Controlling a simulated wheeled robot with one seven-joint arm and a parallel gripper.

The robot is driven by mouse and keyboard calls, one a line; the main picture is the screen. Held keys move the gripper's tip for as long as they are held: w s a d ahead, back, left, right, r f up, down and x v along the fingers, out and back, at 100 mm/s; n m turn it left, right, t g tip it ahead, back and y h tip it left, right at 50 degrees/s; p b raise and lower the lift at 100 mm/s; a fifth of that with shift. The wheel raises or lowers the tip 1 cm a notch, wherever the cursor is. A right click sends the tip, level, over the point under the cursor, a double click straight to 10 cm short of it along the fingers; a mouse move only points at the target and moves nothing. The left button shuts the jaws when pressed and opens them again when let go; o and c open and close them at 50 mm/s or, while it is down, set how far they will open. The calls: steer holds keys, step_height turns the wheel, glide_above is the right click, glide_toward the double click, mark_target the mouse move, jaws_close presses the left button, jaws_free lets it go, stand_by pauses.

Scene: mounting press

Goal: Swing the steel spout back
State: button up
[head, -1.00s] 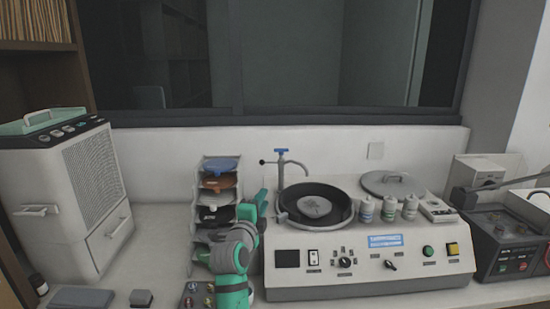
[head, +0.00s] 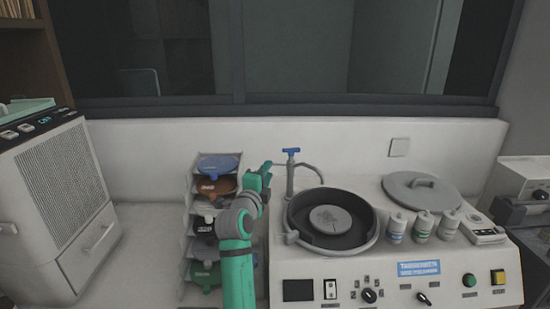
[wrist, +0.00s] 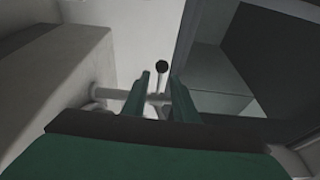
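The steel spout (head: 308,168) rises from a post with a blue top at the back left of the dark round bowl, and curves right over the bowl's back edge. In the wrist view, a black ball knob (wrist: 161,66) on a thin rod shows between and beyond my fingertips, with a pale horizontal pipe (wrist: 115,93) behind. My gripper (head: 266,168) is just left of the spout post; it also shows in the wrist view (wrist: 160,84). Its green fingers are apart, with no contact visible. In the head view my gripper hides the knob.
The dark bowl (head: 368,237) sits on the white machine (head: 450,262), with a grey lid (head: 421,188) and several white bottles (head: 422,226) to its right. A rack of coloured discs (head: 187,262) stands close left of my arm. The wall is close behind.

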steer(key=x, duration=0.9)
steer(key=shift+d, duration=0.4)
steer(key=shift+w+r, duration=0.1)
steer(key=shift+c, duration=0.6)
jaws_close()
